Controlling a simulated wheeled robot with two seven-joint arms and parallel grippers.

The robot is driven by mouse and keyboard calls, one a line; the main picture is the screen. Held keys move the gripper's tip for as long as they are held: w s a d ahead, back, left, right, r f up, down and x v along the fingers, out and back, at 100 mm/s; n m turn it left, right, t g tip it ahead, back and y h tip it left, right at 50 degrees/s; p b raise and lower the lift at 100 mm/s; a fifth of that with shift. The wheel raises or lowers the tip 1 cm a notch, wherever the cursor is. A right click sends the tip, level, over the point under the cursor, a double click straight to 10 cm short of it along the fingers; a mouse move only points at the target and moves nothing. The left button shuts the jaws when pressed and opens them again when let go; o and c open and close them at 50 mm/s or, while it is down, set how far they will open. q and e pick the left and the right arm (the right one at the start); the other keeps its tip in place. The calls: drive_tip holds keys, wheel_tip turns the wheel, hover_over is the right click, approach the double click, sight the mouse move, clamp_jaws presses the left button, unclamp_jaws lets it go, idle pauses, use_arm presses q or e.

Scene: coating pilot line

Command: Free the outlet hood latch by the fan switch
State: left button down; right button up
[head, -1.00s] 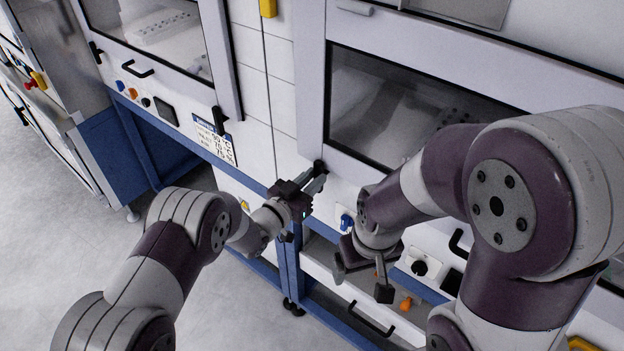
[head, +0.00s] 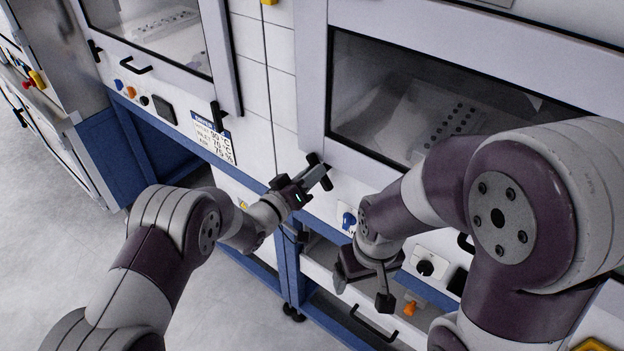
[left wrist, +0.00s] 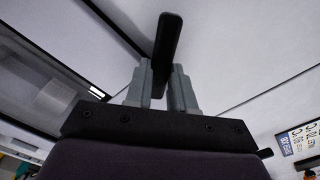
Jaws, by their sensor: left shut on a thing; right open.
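The outlet hood latch is a black handle (head: 327,184) at the lower left corner of the right-hand hood's frame. My left gripper (head: 316,175) is shut on it; its ends show on either side of the fingers. In the left wrist view the black latch handle (left wrist: 169,40) stands upright between the two grey fingers (left wrist: 162,85). A blue knob (head: 349,221) on the panel below the hood may be the fan switch; its label is too small to read. My right gripper (head: 363,292) is open and empty in front of the lower panel.
The right-hand hood window (head: 400,100) is closed and shows a perforated block inside. A black knob (head: 425,267) and an orange knob (head: 409,309) sit near my right gripper. Another hood with a black latch (head: 219,116) stands left. The grey floor (head: 60,220) is clear.

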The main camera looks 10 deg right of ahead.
use_arm(q)
drive_tip(key=n, duration=0.3)
drive_tip(key=n+b, duration=0.1)
drive_tip(key=n, duration=0.6)
drive_tip(key=shift+w+a+f+b, duration=0.15)
drive_tip(key=shift+f+b, duration=0.15)
drive_tip(key=shift+f, duration=0.05)
drive_tip(key=shift+n, duration=0.3)
drive_tip(key=c, duration=1)
unclamp_jaws()
drive_tip(key=shift+o, duration=0.2)
drive_tip(key=shift+a, duration=0.1)
